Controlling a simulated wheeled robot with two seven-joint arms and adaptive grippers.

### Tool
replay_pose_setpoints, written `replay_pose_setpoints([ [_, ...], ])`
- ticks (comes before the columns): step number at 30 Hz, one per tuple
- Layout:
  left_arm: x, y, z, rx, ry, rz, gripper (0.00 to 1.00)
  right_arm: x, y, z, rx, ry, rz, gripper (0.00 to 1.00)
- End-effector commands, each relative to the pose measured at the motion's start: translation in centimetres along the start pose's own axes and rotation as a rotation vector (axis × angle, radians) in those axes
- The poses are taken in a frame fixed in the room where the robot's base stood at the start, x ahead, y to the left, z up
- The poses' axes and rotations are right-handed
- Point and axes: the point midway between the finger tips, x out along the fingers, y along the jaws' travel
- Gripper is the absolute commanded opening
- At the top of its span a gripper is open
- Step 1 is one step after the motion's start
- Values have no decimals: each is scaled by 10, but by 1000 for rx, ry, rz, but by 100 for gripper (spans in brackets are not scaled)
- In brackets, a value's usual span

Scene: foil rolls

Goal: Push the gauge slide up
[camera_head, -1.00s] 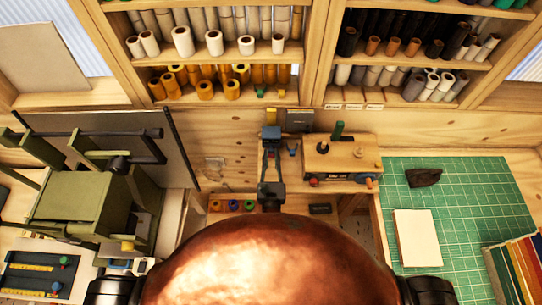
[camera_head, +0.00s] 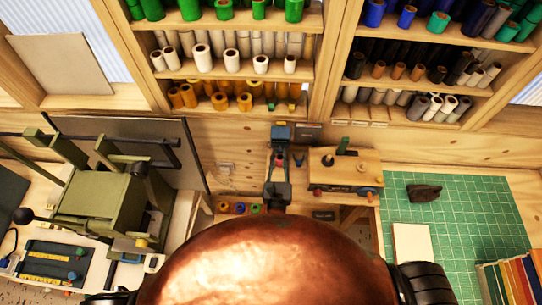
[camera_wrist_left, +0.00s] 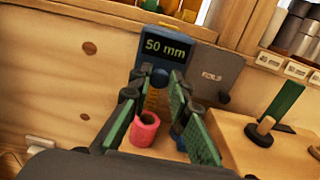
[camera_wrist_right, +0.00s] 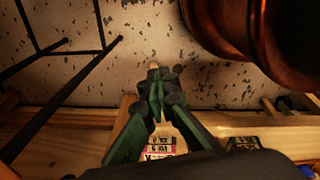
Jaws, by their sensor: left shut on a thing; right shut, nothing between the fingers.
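The gauge has a dark blue head (camera_wrist_left: 163,52) with a display reading "50 mm". It stands against the wooden back wall, and its top shows in the head view (camera_head: 281,133). My left gripper (camera_wrist_left: 160,80) is just below the display, its green-padded fingers on either side of a small dark blue knob (camera_wrist_left: 160,77), which appears to be the gauge slide. A pink-red roll (camera_wrist_left: 144,129) shows lower between the fingers. My left gripper (camera_head: 279,157) points at the gauge in the head view. My right gripper (camera_wrist_right: 156,80) is shut and empty, away from the gauge.
A wooden block (camera_head: 345,168) with a green-handled peg stands right of the gauge. A green cutting mat (camera_head: 455,215) lies farther right. An olive-green machine (camera_head: 100,205) stands at the left. Shelves of rolls (camera_head: 230,60) rise behind. Small coloured rolls (camera_head: 240,208) sit left of my left gripper.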

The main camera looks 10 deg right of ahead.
Motion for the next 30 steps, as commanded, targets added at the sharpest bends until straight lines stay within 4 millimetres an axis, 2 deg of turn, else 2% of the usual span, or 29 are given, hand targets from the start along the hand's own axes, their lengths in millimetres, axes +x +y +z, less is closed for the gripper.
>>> replay_pose_setpoints([
  [1, 1, -1, 6, -2, -10, 0, 0, 0, 0, 1, 0, -1, 0, 0],
  [6, 2, -1, 6, -2, -13, 1, 0, 1, -1, 7, 2, -9, 0, 0],
  [7, 2, -1, 7, -2, -14, 1, 18, 1, -1, 9, 2, -11, -1, 0],
  [14, 1, 0, 5, -2, -10, 2, 34, 1, -1, 13, 3, -16, -1, 0],
  [23, -1, 1, 3, -1, -8, 3, 34, 1, 2, 8, 0, -10, 2, 0],
  [26, -11, 1, 2, -1, -6, 2, 34, 1, 1, 8, 1, -10, 1, 0],
  [30, -34, 1, 2, -1, -6, 2, 34, 1, 0, 8, 1, -11, 1, 0],
])
